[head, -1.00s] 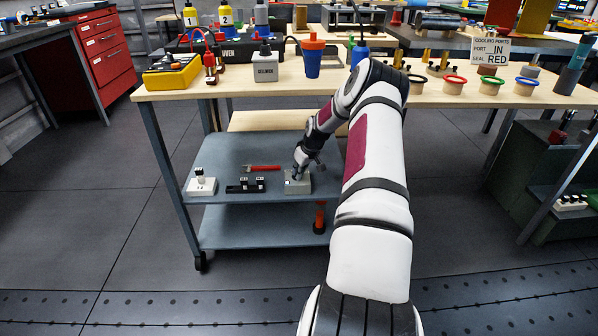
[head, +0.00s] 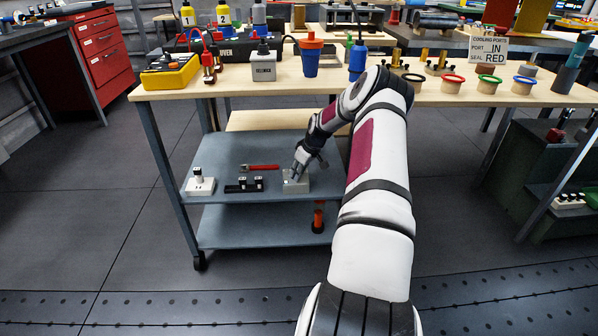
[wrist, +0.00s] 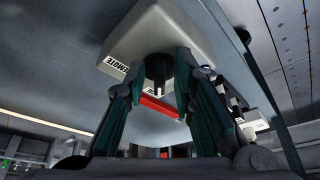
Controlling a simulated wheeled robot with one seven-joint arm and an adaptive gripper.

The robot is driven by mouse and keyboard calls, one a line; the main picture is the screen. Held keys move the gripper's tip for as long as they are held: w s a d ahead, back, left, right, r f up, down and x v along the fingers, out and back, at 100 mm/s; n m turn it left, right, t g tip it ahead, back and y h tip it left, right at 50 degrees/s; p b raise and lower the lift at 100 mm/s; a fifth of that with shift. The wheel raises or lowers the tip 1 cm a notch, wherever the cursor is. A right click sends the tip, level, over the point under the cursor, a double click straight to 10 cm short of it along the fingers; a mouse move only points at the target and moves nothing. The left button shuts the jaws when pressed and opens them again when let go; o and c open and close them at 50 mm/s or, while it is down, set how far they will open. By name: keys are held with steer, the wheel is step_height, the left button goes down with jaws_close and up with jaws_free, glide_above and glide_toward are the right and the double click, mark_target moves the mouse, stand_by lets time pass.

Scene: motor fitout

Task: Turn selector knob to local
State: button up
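The selector box (head: 297,186) is a pale grey block at the right end of the middle shelf. In the wrist view its face (wrist: 190,25) carries a white label, partly readable as "REMOTE". A black round knob (wrist: 158,70) stands out from that face. My gripper (head: 299,170) is just above the box. In the wrist view my gripper (wrist: 155,75) has its fingers apart, one on each side of the knob. The right fingertip looks very close to the knob; contact is unclear. A red bar (wrist: 158,107) shows between the fingers; whether it belongs to the knob is unclear.
On the same shelf (head: 215,155) are a white box with a black-topped part (head: 200,186), a black block unit (head: 245,186) and a red tool (head: 260,167).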

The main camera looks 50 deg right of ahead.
steer(key=shift+r, duration=0.15)
steer(key=shift+s+r, duration=0.1)
steer(key=shift+r, duration=0.25)
steer(key=v, duration=0.4)
steer(key=shift+s+r, duration=0.25)
steer(key=shift+s, duration=0.05)
steer(key=s, duration=1.1)
steer(key=shift+s+a+f, duration=0.25)
steer(key=shift+a, duration=0.25)
